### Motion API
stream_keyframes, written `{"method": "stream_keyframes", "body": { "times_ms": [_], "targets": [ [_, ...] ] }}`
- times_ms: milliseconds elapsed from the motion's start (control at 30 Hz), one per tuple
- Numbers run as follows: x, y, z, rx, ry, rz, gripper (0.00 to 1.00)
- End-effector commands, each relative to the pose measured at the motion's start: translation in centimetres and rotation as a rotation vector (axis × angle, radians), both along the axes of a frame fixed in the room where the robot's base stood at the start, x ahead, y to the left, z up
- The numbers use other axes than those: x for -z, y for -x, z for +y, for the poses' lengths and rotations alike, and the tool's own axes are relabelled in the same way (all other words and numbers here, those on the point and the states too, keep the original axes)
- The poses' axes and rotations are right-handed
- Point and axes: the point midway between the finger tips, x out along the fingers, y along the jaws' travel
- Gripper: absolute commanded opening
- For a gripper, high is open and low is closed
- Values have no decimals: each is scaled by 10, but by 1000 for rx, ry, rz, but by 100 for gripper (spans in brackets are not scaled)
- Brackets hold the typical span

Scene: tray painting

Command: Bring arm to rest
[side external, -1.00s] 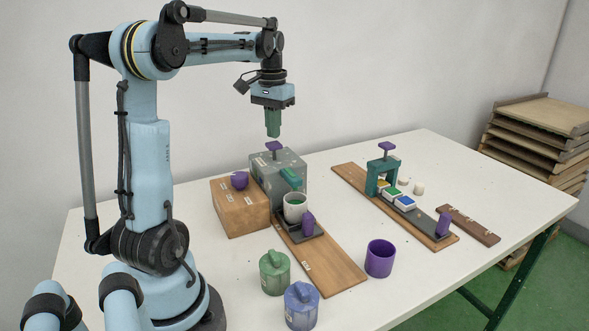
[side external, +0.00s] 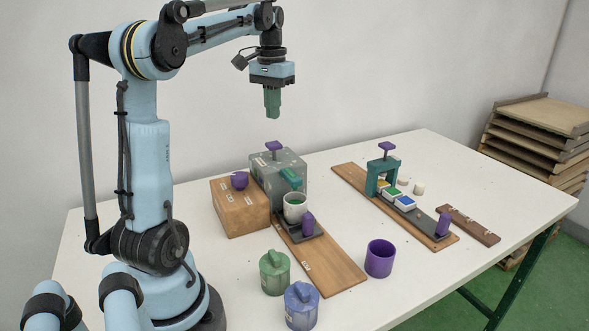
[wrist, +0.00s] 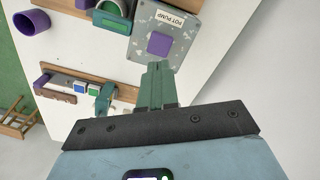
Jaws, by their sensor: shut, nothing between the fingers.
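My gripper (side external: 272,113) hangs pointing down, high above the grey pump box, with its green fingers together and nothing between them. In the wrist view the shut fingers (wrist: 157,82) point toward the grey box (wrist: 165,32), labelled "POT PUMP", with its purple square knob (wrist: 159,43). In the side view the grey box (side external: 296,163) carries the purple knob (side external: 273,146) on top. My fingers are well clear of the knob. A white cup with green contents (side external: 294,204) stands on the dark slide in front of the box.
A wooden block (side external: 237,212) stands beside the box. A teal press frame (side external: 374,180) with small paint trays stands right. The air around my gripper is clear.

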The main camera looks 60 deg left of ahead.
Motion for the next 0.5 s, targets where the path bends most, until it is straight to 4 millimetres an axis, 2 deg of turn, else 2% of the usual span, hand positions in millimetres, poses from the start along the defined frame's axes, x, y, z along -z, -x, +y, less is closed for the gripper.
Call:
{"method": "stream_keyframes", "body": {
  "times_ms": [333, 433, 500],
  "targets": [
    [0, -2, -4, 8, -6, -6, 0],
    [2, -8, -22, 39, -26, -30, 0],
    [5, -14, -44, 77, -50, -62, 0]
  ]
}}
